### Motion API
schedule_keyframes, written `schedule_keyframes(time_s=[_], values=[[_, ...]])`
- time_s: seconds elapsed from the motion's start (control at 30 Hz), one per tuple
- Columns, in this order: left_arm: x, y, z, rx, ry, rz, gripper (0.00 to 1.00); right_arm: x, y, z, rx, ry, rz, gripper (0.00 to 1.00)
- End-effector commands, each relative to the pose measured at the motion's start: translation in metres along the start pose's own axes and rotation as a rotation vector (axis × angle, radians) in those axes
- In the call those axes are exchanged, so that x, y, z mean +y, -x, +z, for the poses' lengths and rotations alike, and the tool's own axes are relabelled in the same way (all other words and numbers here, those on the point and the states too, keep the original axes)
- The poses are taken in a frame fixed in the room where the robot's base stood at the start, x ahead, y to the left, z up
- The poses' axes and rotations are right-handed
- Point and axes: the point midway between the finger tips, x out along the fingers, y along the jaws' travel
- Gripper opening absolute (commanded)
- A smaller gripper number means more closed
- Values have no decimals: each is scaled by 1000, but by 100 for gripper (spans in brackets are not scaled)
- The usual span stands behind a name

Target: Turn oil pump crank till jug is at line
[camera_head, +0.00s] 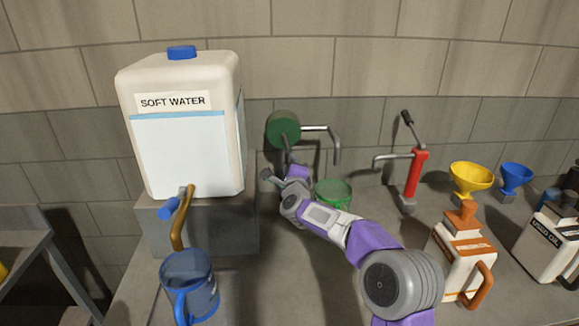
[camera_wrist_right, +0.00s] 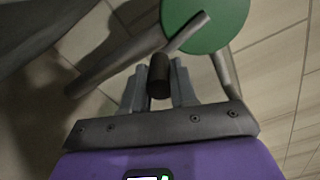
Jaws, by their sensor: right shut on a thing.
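The oil pump (camera_head: 283,127) has a green round body on the back wall; its green disc also shows in the right wrist view (camera_wrist_right: 210,25). Its grey spout (camera_head: 335,148) bends down above a green jug (camera_head: 334,192) on the bench. My right arm partly covers the jug, and I cannot make out its level or line. The crank ends in a dark handle (camera_wrist_right: 159,76). My right gripper (camera_wrist_right: 157,85) is shut on this handle, below the pump body; in the head view (camera_head: 289,160) its fingers are small and hard to make out. My left gripper is not in view.
A soft water tank (camera_head: 185,150) stands on a grey block at left, with a blue jug (camera_head: 190,285) below its tap. A red pump (camera_head: 415,178), yellow funnel (camera_head: 471,178), blue funnel (camera_head: 515,175) and orange-white jug (camera_head: 462,260) are at right.

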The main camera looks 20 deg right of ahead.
Motion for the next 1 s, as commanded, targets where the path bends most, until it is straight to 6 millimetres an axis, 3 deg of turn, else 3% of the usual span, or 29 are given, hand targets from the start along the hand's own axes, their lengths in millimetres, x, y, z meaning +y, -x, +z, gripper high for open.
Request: schedule_keyframes(time_s=[0.3, 0.77, 0.8, 0.93, 1.0], values=[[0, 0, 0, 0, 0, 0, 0, -3, 0, -5, -3, 94, 3, 0], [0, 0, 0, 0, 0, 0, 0, -3, 0, -5, -3, 103, 3, 0], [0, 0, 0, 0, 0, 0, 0, -3, 0, -5, -3, 103, 3, 32], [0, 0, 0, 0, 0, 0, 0, -4, 0, -6, -2, 102, 2, 52], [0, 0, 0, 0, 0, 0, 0, -4, 0, -6, -2, 102, 2, 53]])
